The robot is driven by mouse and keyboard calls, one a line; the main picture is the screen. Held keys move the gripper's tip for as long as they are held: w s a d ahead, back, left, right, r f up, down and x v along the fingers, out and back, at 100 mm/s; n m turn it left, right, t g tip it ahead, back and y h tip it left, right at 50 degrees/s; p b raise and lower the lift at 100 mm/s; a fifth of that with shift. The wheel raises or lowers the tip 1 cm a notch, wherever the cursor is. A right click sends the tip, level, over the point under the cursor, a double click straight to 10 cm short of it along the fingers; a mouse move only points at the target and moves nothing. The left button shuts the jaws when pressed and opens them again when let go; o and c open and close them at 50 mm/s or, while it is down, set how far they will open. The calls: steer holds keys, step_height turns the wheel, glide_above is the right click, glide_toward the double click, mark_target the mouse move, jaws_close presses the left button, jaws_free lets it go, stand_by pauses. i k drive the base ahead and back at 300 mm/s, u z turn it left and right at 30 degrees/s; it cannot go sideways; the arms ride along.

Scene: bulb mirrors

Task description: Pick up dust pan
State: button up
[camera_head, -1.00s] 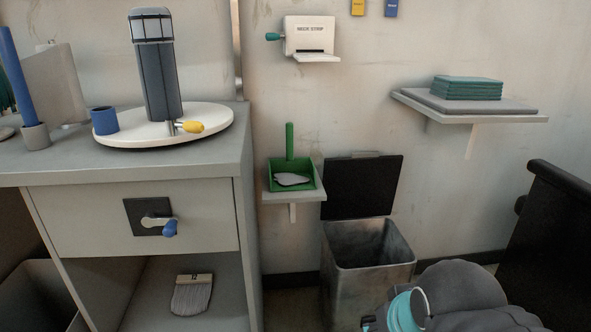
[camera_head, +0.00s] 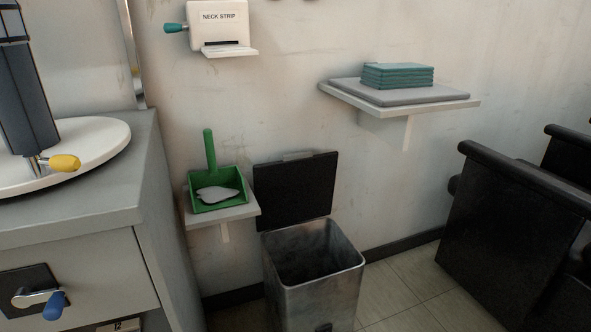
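The green dust pan (camera_head: 232,180) rests on a small light wall shelf (camera_head: 237,213), between the counter and the metal bin. Its handle (camera_head: 209,149) points up and its open side faces me. A flat grey-white piece (camera_head: 218,194) lies in the pan; I cannot tell what it is. My gripper is not in view.
An open metal bin (camera_head: 316,295) with a raised black lid (camera_head: 296,190) stands just right of the dust pan. The grey counter (camera_head: 75,220) is at left. A shelf (camera_head: 455,105) with teal towels (camera_head: 398,76) is up right. Black chairs (camera_head: 510,225) stand at right; tiled floor (camera_head: 395,290) shows between.

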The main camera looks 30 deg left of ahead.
mark_target(213, 188)
steer(key=z, duration=0.2)
steer(key=k, duration=1.2)
steer(key=u, duration=1.5)
steer(key=i, duration=0.7)
steer(key=z, duration=0.05)
